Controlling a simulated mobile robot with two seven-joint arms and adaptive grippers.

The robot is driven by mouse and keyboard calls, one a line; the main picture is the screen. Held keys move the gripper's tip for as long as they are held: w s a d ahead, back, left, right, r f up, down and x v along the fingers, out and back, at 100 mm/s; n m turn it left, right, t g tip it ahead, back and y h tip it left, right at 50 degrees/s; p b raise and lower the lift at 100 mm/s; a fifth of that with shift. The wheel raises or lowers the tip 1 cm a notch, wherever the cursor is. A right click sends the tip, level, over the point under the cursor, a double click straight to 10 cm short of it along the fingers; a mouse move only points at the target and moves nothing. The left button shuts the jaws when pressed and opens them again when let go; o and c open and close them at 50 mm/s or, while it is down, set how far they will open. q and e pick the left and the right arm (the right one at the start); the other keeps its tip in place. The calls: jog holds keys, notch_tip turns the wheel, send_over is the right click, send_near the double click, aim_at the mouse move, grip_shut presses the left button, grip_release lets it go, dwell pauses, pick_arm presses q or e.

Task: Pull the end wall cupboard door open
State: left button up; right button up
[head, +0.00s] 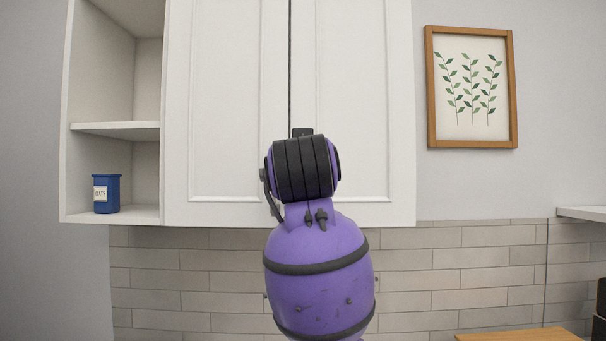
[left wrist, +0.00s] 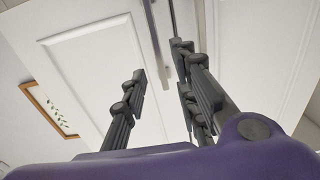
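The white wall cupboard has two panelled doors, a left door (head: 226,95) and a right door (head: 345,80), both looking shut with a dark narrow gap between them. My left arm rises in front of them in the head view and hides their lower middle. Its fingers are hidden there. In the left wrist view my left gripper (left wrist: 160,62) is open, fingers apart, close to the door fronts (left wrist: 92,65). A slim grey bar, seemingly a handle (left wrist: 165,76), shows between the fingers; I cannot tell whether they touch it. My right gripper is not in view.
Open shelves at the left hold a blue oats canister (head: 106,194). A framed leaf picture (head: 472,86) hangs to the right. Below are wall tiles (head: 180,280), a wooden board (head: 518,335) at the lower right and a white shelf (head: 582,213) at the right edge.

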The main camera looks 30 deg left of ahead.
pick_arm(q)
jog(key=x, duration=0.6)
jog(key=shift+w+a, duration=0.15)
jog(key=shift+w, duration=0.15)
jog(key=shift+w+a, duration=0.1)
jog(key=shift+w, duration=0.1)
grip_shut()
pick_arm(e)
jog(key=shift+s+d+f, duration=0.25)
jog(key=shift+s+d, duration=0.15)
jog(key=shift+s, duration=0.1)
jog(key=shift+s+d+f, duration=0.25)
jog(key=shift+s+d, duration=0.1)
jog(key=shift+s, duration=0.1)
